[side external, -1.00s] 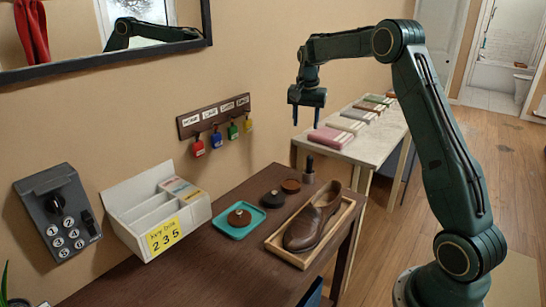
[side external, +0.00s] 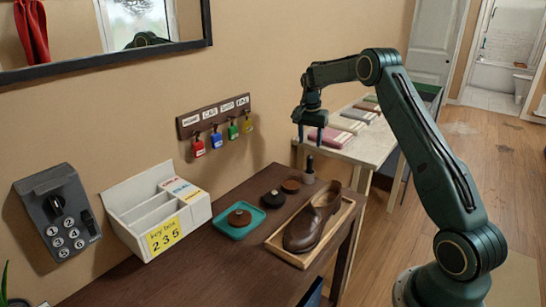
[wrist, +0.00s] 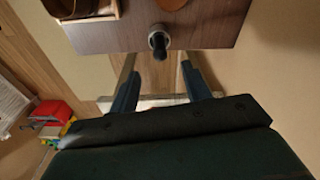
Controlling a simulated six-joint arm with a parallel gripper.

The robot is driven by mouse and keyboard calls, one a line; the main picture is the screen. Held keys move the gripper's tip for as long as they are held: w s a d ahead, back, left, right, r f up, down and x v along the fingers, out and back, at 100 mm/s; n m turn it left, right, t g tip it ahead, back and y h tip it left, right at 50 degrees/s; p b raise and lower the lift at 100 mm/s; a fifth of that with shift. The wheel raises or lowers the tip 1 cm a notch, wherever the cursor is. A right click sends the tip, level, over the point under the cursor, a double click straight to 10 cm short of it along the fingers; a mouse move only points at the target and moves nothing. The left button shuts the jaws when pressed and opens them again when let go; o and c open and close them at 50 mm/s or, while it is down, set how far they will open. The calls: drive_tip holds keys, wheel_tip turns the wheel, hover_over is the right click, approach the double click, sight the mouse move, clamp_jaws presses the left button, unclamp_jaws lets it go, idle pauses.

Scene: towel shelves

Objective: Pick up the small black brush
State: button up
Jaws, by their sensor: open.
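A small dark upright piece with a paler base (side external: 309,167) stands near the far end of the dark brown table. It looks like the black brush, but it is too small to be sure. In the wrist view it (wrist: 158,42) lies just past the fingertips, centred between them. My gripper (side external: 310,135) points down above it in the side view, with its two blue fingers apart and nothing between them. The fingers also show in the wrist view (wrist: 160,78). A low black round piece (side external: 273,198) with a knob lies nearer on the table.
A brown shoe (side external: 311,218) sits in a wooden tray (side external: 275,245) at the table's right edge. A brown round piece (side external: 290,186) is close beside the upright piece. A teal dish (side external: 226,229) and a white key box (side external: 137,236) stand left. A pale table (side external: 375,155) is behind.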

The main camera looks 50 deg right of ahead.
sight(310, 156)
drive_tip(key=shift+d+f, duration=0.15)
drive_tip(key=shift+f, duration=1.15)
drive_tip(key=shift+d+f, duration=0.15)
drive_tip(key=shift+f, duration=1.1)
drive_tip(key=shift+w+d+f, duration=0.1)
drive_tip(key=shift+d+f, duration=0.1)
drive_tip(key=shift+f, duration=1.1)
drive_tip(key=shift+d+f, duration=0.2)
drive_tip(key=shift+f, duration=1.05)
clamp_jaws()
drive_tip(key=shift+r, duration=0.15)
wheel_tip(310, 156, up, 20)
